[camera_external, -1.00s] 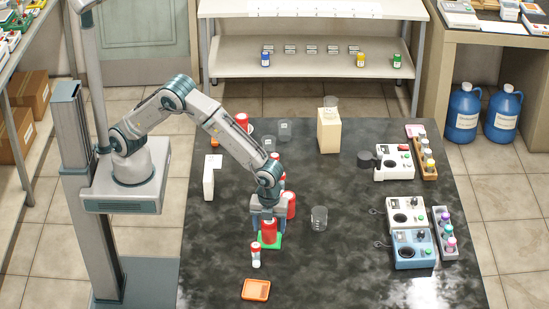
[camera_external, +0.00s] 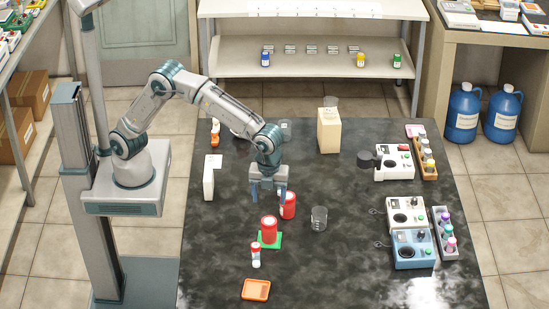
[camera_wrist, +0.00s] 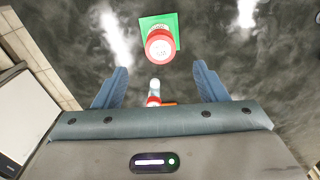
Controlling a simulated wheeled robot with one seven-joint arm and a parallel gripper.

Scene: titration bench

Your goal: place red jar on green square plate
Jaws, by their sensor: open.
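A red jar (camera_external: 269,231) stands upright on the green square plate (camera_external: 276,241) on the dark bench. In the wrist view the red jar (camera_wrist: 159,46) sits on the green plate (camera_wrist: 174,21), toward one edge of it. A second red jar (camera_external: 288,206) stands on the bench just behind and to the right of the first. My gripper (camera_external: 268,197) is open and empty, raised above the bench behind the plate, apart from the jar. In the wrist view my gripper's fingers (camera_wrist: 160,88) are spread wide with nothing between them.
A small white bottle with a red band (camera_external: 256,255) stands in front of the plate. An orange tray (camera_external: 256,290) lies near the front. A glass beaker (camera_external: 319,218) is to the right, a white box (camera_external: 211,176) to the left. Instruments (camera_external: 412,248) stand farther right.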

